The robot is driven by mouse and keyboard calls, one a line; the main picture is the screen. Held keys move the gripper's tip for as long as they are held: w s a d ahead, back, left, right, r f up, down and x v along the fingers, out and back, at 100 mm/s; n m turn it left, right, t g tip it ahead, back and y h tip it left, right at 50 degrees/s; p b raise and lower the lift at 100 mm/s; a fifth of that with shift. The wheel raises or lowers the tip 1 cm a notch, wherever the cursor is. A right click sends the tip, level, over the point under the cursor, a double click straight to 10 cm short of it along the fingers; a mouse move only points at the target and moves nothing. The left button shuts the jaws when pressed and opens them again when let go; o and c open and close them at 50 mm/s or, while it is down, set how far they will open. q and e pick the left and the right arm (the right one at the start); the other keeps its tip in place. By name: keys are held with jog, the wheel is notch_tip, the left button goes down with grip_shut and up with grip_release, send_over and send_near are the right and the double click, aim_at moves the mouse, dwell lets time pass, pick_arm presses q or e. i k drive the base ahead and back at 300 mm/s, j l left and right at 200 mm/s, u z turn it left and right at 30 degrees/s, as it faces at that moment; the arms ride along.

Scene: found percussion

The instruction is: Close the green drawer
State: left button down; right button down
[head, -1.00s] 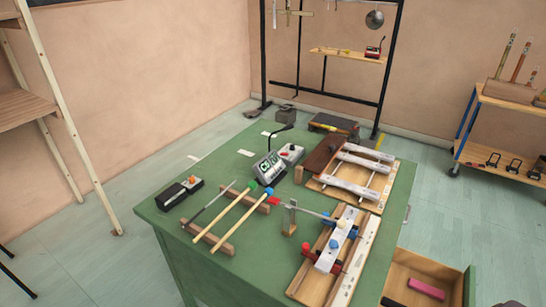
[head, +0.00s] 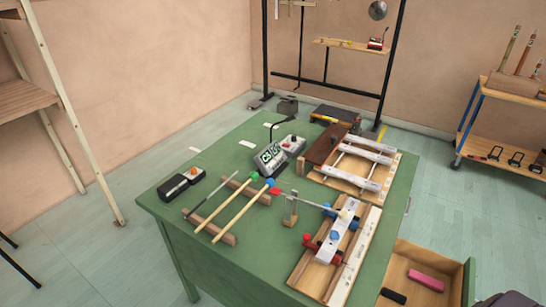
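The green drawer stands open at the right side of the green table (head: 225,262), in the lower right of the head view. Its green front (head: 469,283) faces right, and its wooden inside (head: 437,263) is exposed. A pink block (head: 426,280) and a black block (head: 393,296) lie in it. The lower part of the drawer is cut off by the picture's edge.
Mallets (head: 240,208), a metronome-like device (head: 270,158) and wooden frames with bars (head: 360,168) cover much of the tabletop. A blue-legged cart (head: 500,130) stands at the right, and a black rack (head: 325,85) at the back.

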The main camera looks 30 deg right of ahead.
aim_at(459, 279)
jog(key=k+l+z, duration=0.45)
jog(key=l+z, duration=0.15)
jog(key=z, duration=0.15)
jog(key=k+l+z, duration=0.15)
jog(key=l+z, duration=0.6)
jog(key=k+l, duration=0.05)
